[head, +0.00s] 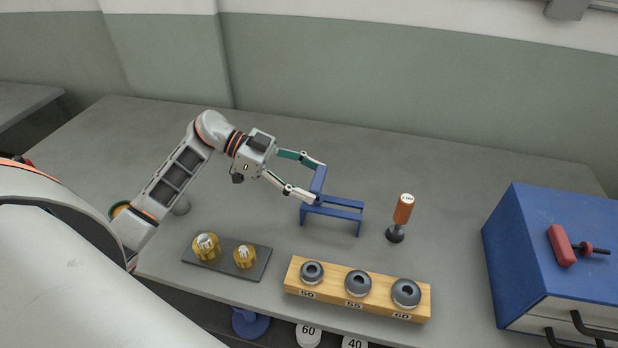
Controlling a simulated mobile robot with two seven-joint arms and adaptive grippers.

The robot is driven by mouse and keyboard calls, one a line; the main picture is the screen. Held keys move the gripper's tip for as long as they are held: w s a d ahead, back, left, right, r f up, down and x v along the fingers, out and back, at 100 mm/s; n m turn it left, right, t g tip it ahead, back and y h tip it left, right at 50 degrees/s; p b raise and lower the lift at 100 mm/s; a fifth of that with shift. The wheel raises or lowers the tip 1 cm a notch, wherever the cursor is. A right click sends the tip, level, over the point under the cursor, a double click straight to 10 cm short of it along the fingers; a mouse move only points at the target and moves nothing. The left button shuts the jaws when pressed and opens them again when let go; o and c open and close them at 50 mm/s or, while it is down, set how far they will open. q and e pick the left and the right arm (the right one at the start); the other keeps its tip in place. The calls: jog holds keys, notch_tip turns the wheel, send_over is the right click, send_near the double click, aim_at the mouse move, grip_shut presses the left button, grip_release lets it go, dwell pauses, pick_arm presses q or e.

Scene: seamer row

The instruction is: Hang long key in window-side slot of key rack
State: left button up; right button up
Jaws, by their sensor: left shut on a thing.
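A blue forked stand (341,213), which looks like the key rack, stands on the grey table. Two parallel bars run right from its raised left end, with a gap between them. My left gripper (319,181) has its fingertips on either side of the raised blue part and is shut on it. An orange-handled tool (403,209) with a dark round foot stands upright right of the stand, apart from it. A red-handled tool (562,246) with a dark shaft lies on the blue cabinet. I cannot tell which is the long key. My right gripper is out of view.
A wooden block (294,279) with grey rings sits at the table's front. A dark plate (262,267) with brass pieces is left of it. The blue cabinet (510,255) stands at right. The table behind the stand is clear to the wall.

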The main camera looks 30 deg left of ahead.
pick_arm(q)
jog(key=o, duration=1.2)
jog(key=shift+c, duration=0.2)
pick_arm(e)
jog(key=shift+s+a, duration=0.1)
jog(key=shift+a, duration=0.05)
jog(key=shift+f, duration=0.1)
pick_arm(q)
jog(key=b+v, duration=0.2)
jog(key=v, duration=1)
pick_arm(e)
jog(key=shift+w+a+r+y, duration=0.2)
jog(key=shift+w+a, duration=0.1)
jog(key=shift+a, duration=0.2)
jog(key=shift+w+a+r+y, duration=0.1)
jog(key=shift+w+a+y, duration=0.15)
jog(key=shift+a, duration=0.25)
pick_arm(q)
jog(key=shift+r, duration=0.1)
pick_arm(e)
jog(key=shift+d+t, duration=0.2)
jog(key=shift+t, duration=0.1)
pick_arm(q)
jog(key=shift+s, duration=0.1)
